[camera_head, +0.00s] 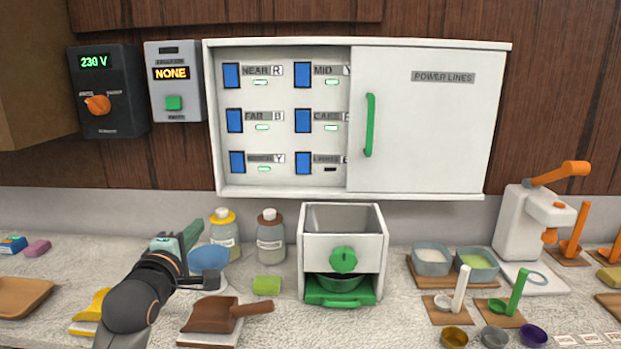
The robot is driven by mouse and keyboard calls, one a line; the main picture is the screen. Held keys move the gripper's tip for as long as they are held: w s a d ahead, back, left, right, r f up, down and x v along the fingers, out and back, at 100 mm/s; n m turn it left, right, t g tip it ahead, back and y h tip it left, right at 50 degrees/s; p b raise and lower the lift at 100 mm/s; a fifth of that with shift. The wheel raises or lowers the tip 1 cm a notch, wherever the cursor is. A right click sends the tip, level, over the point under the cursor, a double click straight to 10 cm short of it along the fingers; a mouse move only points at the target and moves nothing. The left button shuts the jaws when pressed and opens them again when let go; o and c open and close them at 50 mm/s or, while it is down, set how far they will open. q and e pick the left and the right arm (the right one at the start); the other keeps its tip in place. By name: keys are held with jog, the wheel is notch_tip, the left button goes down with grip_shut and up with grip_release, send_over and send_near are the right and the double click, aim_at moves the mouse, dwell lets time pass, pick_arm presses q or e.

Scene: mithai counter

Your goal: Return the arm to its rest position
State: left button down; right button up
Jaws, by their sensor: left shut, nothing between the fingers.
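My left arm comes in from the lower left. Its dark wrist leads up to my left gripper (192,237), which is held over the left part of the counter, in front of the blue round dish (209,259). The gripper's fingers point up and to the right. They are shut with nothing between them. The gripper overlaps the dish's left side in the picture; I cannot tell whether they touch. My right gripper is not in view.
A brown scoop (212,314) lies right of my arm, and two jars (270,240) stand behind. A white box with a green knob (343,261) stands mid-counter. A wall cabinet (420,120) hangs above. A white press (520,228) stands at the right.

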pick_arm(q)
jog(key=s+f+m+g, duration=0.3)
jog(key=s+f+m, duration=0.2)
jog(key=s+f, duration=0.45)
jog(key=s+f+m+g, duration=0.4)
jog(key=s+f, duration=0.2)
jog(key=f, duration=0.7)
jog(key=s+f+m+g, duration=0.3)
jog(key=s+f+m, duration=0.2)
jog(key=s, duration=0.7)
jog(key=s+f+m+g, duration=0.4)
jog(key=s+f+m, duration=0.2)
jog(key=s, duration=0.5)
jog(key=w+d+f+t, duration=0.2)
jog(key=f+t, duration=0.1)
jog(key=f, duration=0.1)
jog(key=w+d+f+t+h+p, duration=0.1)
jog(key=w+d+f+t, duration=0.1)
jog(key=f, duration=0.3)
jog(key=shift+w+d+f+n+t, duration=0.15)
jog(key=shift+d+f+n+t, duration=0.15)
jog(key=shift+d+t, duration=0.15)
